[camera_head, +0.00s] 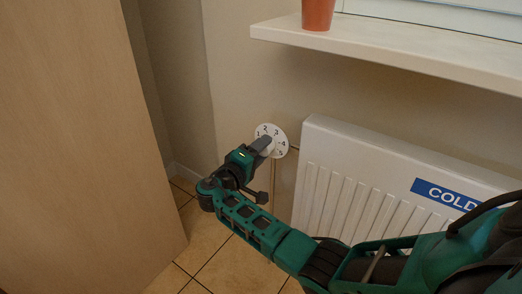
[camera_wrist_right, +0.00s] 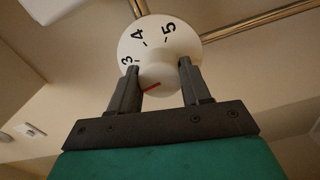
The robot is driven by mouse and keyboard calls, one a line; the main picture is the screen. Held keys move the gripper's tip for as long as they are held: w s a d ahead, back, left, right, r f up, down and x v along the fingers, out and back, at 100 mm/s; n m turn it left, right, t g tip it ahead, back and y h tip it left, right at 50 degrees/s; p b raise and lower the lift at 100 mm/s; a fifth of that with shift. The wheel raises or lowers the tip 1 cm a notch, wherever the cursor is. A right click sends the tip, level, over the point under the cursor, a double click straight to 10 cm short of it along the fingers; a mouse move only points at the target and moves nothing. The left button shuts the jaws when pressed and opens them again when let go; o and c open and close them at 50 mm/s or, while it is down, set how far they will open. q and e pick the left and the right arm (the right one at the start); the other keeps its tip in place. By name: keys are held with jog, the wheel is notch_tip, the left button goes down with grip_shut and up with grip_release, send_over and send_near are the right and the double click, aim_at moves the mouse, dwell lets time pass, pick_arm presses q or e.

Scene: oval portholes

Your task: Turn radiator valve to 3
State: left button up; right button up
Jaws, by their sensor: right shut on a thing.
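The radiator valve has a round white dial (camera_head: 277,134) on the wall at the radiator's left end. In the right wrist view the dial (camera_wrist_right: 139,48) shows 3, 4 and 5 in black. My right gripper (camera_head: 266,144) is shut on the valve's white knob (camera_wrist_right: 162,74), with one finger on each side. The knob's red mark (camera_wrist_right: 151,86) points to the lower left in the wrist view, off the 3 on the side away from 4. The left finger hides the dial's lower left part there. My left gripper is not in view.
A white radiator (camera_head: 345,180) with a blue "COLD" label (camera_head: 446,194) stands right of the valve. A windowsill (camera_head: 400,62) with an orange pot (camera_head: 318,13) juts out above. A tall wooden panel (camera_head: 75,150) stands at left. Tiled floor (camera_head: 230,268) shows below.

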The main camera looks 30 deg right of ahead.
jog(key=m, duration=0.6)
jog(key=shift+s+f, duration=0.15)
jog(key=shift+f, duration=0.05)
jog(key=shift+m, duration=0.4)
jog(key=o, duration=0.6)
jog(key=shift+f, duration=0.1)
jog(key=o, duration=0.5)
jog(key=shift+r, duration=0.2)
jog(key=shift+c, duration=0.2)
jog(key=p+v, duration=0.1)
jog(key=v, duration=1.1)
jog(key=shift+a, duration=0.4)
jog(key=shift+s, duration=0.1)
